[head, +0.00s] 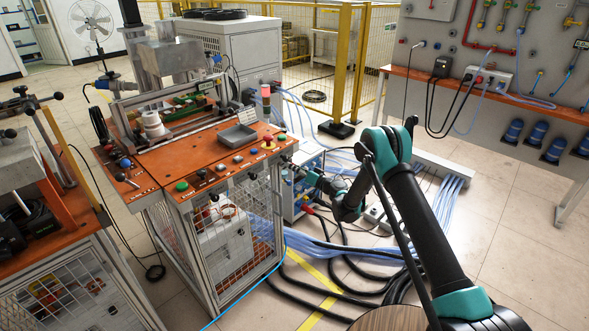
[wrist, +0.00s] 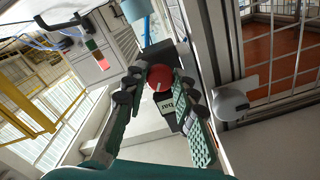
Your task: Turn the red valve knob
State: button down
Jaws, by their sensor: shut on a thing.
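The red valve knob (wrist: 160,77) shows in the wrist view between the tips of my gripper (wrist: 158,84). It is round, with a pale mark on its face. The two fingers close on it from left and right. A dark block with white lettering (wrist: 167,103) is just below the knob. In the head view my gripper (head: 314,180) is low beside the right side of the orange-topped workstation (head: 197,153). The knob cannot be made out clearly there.
Metal frame posts and mesh (wrist: 290,55) stand right of the gripper in the wrist view. In the head view, many blue and black hoses (head: 350,262) lie on the floor below my arm. A wall panel with a bench (head: 500,88) stands at the right.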

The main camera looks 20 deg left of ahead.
jog(key=m, duration=1.1)
jog(key=shift+d, duration=0.1)
dwell(0.4)
jog(key=c, duration=1.2)
grip_release()
jog(key=shift+d, duration=0.1)
jog(key=v, duration=0.7)
jog(key=shift+d, duration=0.15)
